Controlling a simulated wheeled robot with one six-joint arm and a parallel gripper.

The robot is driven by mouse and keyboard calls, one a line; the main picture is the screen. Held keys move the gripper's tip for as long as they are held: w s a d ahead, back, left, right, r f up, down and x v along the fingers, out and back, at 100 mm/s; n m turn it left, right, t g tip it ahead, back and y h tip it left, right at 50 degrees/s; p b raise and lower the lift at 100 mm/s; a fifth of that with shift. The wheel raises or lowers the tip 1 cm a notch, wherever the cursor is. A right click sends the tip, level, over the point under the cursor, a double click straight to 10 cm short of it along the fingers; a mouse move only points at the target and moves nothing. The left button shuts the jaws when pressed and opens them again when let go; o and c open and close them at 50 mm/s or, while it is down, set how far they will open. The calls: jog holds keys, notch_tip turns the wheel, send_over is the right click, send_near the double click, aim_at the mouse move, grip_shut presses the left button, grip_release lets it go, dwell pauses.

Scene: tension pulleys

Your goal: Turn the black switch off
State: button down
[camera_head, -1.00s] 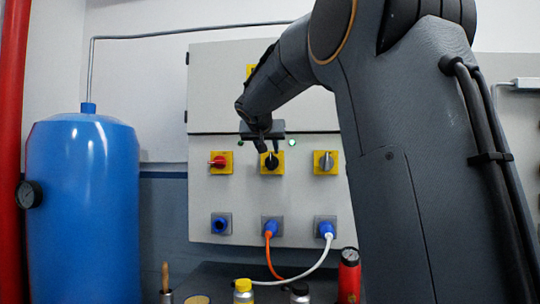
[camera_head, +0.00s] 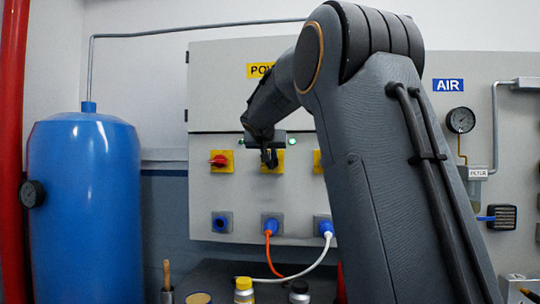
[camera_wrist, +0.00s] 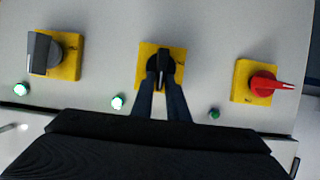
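The black switch (camera_wrist: 161,64) sits on a yellow plate in the middle of the wrist view; its handle runs roughly up and down there. In the head view its plate (camera_head: 264,168) shows on the grey cabinet, with the knob mostly hidden by my gripper. My gripper (camera_wrist: 162,86) is at the switch, one finger on each side of the handle, with a gap between the fingers. I cannot tell whether they press on it. A lit whitish-green lamp (camera_wrist: 117,102) is beside this switch.
The red switch (camera_wrist: 264,84) and the grey switch (camera_wrist: 42,52) flank it closely on the cabinet (camera_head: 205,110). Orange and white cables (camera_head: 300,275) hang from sockets below. A blue tank (camera_head: 82,200) stands left. Bottles (camera_head: 244,290) stand at the bottom.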

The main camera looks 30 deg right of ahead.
jog(key=shift+w+a+f+b, duration=0.1)
jog(key=shift+b, duration=0.35)
jog(key=shift+w+a+f+n+g+h+b, duration=0.35)
jog(key=shift+n+h+b, duration=0.9)
jog(key=shift+n+b, duration=1.25)
jog(key=shift+w+a+f+n+g+h+b, duration=0.15)
jog(key=shift+a+f+n+h+b, duration=0.4)
jog(key=shift+n+h+b, duration=1.3)
jog(key=shift+w+a+f+n+g+h+b, duration=0.1)
jog(key=shift+w+a+f+n+h+b, duration=0.4)
jog(key=shift+n+b, duration=2.55)
jog(key=shift+s+d+m+b, duration=0.25)
jog(key=shift+m+b, duration=0.35)
jog(key=shift+b, duration=0.15)
jog(key=c, duration=1.7)
grip_release()
jog(key=v, duration=0.8)
jog(key=shift+w+f+b, duration=0.1)
jog(key=shift+f+b, duration=0.05)
jog(key=shift+b, duration=0.15)
